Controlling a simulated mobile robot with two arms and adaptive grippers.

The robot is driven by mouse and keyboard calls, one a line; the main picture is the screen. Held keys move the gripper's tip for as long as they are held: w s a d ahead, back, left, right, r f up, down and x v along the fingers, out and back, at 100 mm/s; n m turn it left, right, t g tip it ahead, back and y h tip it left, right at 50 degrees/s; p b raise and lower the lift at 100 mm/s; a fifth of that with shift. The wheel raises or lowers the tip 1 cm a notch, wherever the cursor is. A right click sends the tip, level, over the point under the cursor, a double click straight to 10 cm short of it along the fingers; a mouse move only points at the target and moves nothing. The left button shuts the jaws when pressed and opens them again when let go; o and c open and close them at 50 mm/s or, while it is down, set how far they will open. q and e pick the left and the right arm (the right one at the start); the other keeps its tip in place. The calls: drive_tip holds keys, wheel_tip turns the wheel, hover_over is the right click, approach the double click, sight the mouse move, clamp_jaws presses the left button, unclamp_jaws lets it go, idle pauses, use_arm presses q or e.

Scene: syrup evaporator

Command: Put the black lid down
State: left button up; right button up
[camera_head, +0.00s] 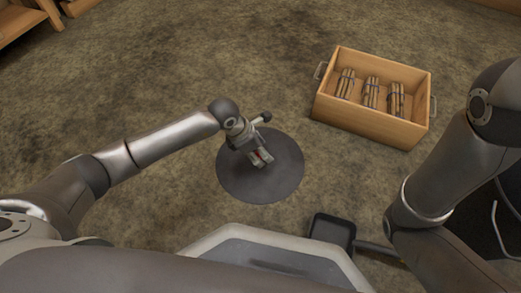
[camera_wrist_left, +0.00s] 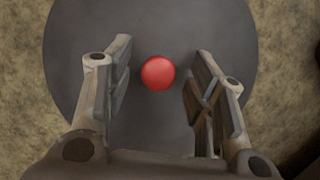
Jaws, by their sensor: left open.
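The black lid (camera_head: 275,185) is a dark round disc that looks flat on the ground in front of my base. In the left wrist view the lid (camera_wrist_left: 155,25) fills the middle, and its red round knob (camera_wrist_left: 158,73) shows between the two fingers. My left gripper (camera_head: 259,158) is over the lid and points down at it. Its fingers (camera_wrist_left: 160,90) are apart, one on each side of the knob, with a gap on both sides. My right arm comes in from the right in the head view, and its gripper does not show.
A wooden crate (camera_head: 365,121) with metal handles stands on the ground at the upper right, holding tied bundles of sticks. A black square pan (camera_head: 332,230) lies near my base. Wooden furniture (camera_head: 22,22) stands at the upper left. The ground left of the crate is clear.

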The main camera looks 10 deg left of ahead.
use_arm(q)
drive_tip(key=p+v, duration=0.6)
drive_tip(key=v, duration=0.4)
drive_tip(key=shift+r, duration=0.25)
